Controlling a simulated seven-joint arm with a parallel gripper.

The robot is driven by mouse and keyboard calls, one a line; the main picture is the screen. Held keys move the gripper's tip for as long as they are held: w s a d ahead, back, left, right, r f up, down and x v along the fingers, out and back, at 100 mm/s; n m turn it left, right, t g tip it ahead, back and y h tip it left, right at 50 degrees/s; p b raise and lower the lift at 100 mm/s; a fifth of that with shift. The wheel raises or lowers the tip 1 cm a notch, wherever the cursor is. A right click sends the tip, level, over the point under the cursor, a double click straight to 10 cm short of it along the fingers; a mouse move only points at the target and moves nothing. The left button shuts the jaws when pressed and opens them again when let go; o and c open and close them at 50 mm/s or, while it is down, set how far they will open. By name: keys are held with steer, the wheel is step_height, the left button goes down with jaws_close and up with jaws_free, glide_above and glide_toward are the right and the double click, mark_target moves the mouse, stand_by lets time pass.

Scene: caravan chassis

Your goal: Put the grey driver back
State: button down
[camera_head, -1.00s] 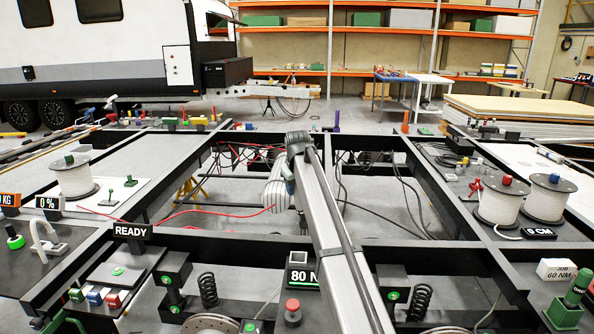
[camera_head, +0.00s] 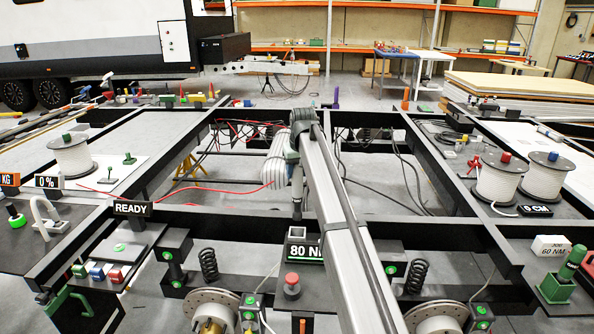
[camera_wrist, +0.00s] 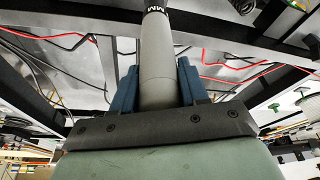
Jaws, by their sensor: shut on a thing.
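My gripper (camera_head: 293,155) hangs over the middle of the black chassis, near its front crossbeam. The wrist view shows its two blue fingers (camera_wrist: 157,85) shut on both sides of the grey driver (camera_wrist: 157,62), a smooth cylinder with a dark lettered band at its far end. In the head view the grey driver (camera_head: 297,196) points down, roughly upright, just behind the "80 N" display (camera_head: 304,251). Its lower end is too small to tell whether it touches anything. My arm hides part of the display and the area to its right.
A black crossbeam (camera_head: 220,224) runs across the front, with a "READY" sign (camera_head: 133,208) at left. A red button (camera_head: 292,283) and springs stand below. A green driver (camera_head: 571,263) stands in a holder at right. White cable spools (camera_head: 499,181) stand at right; loose cables cross the frame.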

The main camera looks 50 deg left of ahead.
mark_target(297, 201)
steer(key=shift+f, duration=6.15)
steer(key=c, duration=0.5)
jaws_free()
steer(key=shift+f, duration=0.1)
steer(key=v, duration=1.3)
steer(key=shift+d+r, duration=0.1)
steer(key=shift+r, duration=0.3)
